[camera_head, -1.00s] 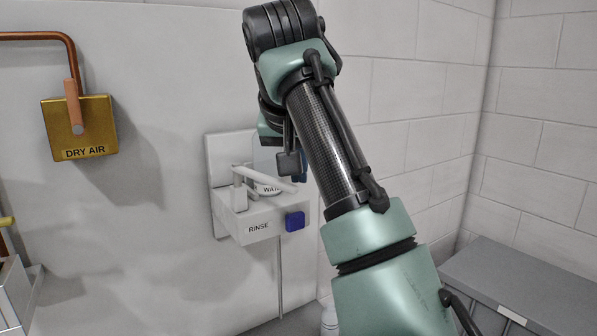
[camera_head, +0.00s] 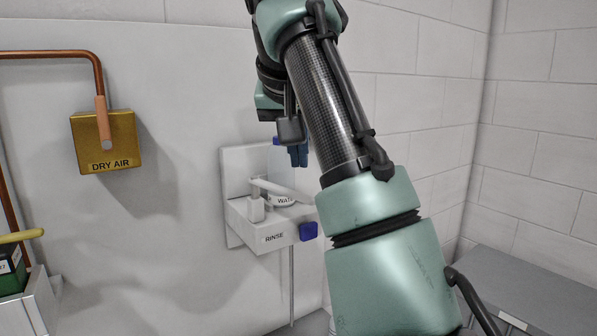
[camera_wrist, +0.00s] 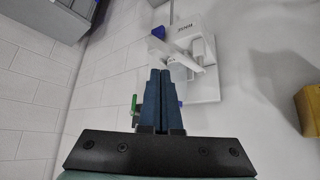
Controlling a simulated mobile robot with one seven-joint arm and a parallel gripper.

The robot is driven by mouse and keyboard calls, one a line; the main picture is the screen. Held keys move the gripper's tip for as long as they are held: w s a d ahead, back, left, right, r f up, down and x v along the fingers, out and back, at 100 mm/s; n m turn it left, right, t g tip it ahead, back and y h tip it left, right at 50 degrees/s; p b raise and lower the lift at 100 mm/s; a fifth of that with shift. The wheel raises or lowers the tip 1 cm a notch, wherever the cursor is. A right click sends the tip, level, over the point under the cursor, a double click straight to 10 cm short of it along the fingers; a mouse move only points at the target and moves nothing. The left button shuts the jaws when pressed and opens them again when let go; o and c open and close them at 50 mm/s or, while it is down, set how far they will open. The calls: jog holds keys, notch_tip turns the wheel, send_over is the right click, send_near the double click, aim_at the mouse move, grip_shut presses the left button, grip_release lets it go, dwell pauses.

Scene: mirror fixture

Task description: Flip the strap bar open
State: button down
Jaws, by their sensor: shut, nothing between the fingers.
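The bar also shows in the wrist view (camera_wrist: 187,62), just right of my fingertips. My gripper (camera_head: 298,158) has blue fingers and is above the fixture's right side in the head view, apart from the bar. In the wrist view my gripper (camera_wrist: 159,72) is shut and empty, pointing toward the fixture. My arm hides part of the fixture's right surroundings.
A blue block (camera_head: 308,231) sits on the fixture's front right corner. A brass DRY AIR box (camera_head: 107,142) with a copper pipe is on the wall at left. A grey cabinet (camera_head: 530,285) stands at lower right. A green-and-black container (camera_head: 12,268) is at the left edge.

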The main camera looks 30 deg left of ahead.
jog(key=shift+s+a+r, duration=0.25)
jog(key=shift+s+r, duration=0.25)
jog(key=shift+r, duration=0.35)
jog(key=shift+d, duration=0.15)
